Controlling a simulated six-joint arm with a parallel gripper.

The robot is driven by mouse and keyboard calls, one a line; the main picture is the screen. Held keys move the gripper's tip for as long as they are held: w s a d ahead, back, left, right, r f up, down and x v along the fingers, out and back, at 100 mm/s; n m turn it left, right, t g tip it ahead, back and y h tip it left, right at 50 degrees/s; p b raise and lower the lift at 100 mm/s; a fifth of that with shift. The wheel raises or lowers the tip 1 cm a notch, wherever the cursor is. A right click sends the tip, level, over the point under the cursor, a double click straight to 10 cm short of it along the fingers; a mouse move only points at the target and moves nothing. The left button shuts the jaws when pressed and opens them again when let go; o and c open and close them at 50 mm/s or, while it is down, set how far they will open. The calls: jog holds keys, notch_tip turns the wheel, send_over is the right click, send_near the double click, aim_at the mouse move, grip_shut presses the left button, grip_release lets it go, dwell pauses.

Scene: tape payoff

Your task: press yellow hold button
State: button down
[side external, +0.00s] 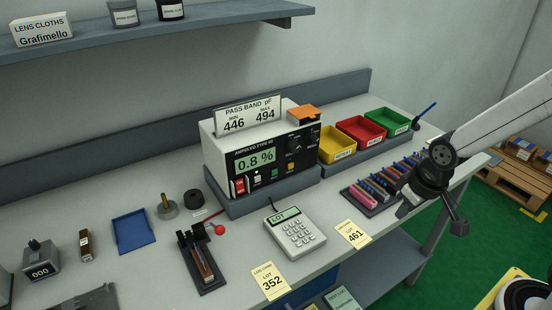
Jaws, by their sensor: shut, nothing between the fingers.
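The yellow hold button (290,166) is a small yellow square on the black front panel of the test meter (250,145). The meter reads 0.8 % on a green display and sits on a grey plinth at the middle of the bench. My gripper (406,202) is at the right, by the bench's right front edge and the rack of coloured parts, well apart from the button. It is shut and empty; its fingertips are small and dark here. Nothing hides the button.
Yellow, red and green bins (365,131) stand right of the meter. A keypad (294,232) and a red-knobbed lever fixture (201,260) stand in front. The parts rack (372,203) lies between my gripper and the keypad. Lot cards (353,234) lie at the front edge.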

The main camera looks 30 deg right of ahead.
aim_at(291, 166)
jog(key=w+a+f+n+t+y, duration=0.1)
jog(key=w+a+f+n+t, duration=0.1)
jog(key=w, duration=0.6)
jog(key=w+a+f+n+t+y, duration=0.2)
jog(key=w+a+n+t, duration=0.2)
jog(key=w, duration=0.4)
jog(key=shift+w+a+n, duration=0.35)
jog(key=shift+a+n, duration=0.45)
jog(key=shift+a, duration=0.2)
jog(key=w, duration=0.8)
jog(key=shift+w, duration=0.35)
